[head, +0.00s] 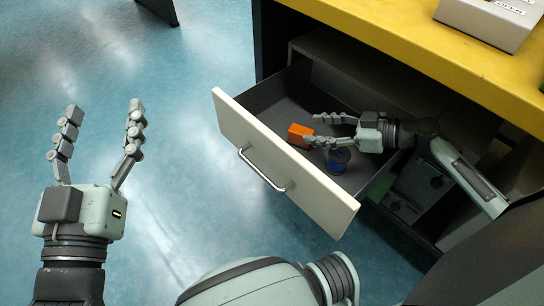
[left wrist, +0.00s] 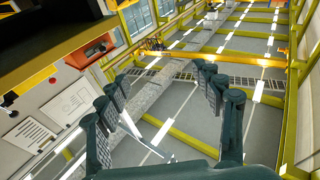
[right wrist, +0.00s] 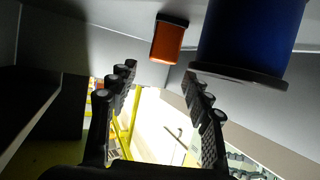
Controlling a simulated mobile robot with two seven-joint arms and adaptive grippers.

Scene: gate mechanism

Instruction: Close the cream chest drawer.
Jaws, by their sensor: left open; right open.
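The cream chest drawer (head: 270,165) stands pulled out from under the yellow worktop in the head view. Its cream front carries a metal bar handle (head: 264,171). My right gripper (head: 309,130) is open inside the drawer, with its fingers pointing toward the drawer front. An orange block (head: 299,135) lies by its fingertips, and a blue spool (head: 339,160) lies just below its fingers. The right wrist view also shows the orange block (right wrist: 169,40) and the blue spool (right wrist: 250,35). My left gripper (head: 104,108) is open and empty, left of the drawer and apart from it.
The yellow worktop (head: 430,55) overhangs the drawer and bears a grey box (head: 490,18) at the upper right. The blue floor (head: 190,100) left of the drawer is clear. The dark cabinet's interior lies close around my right forearm.

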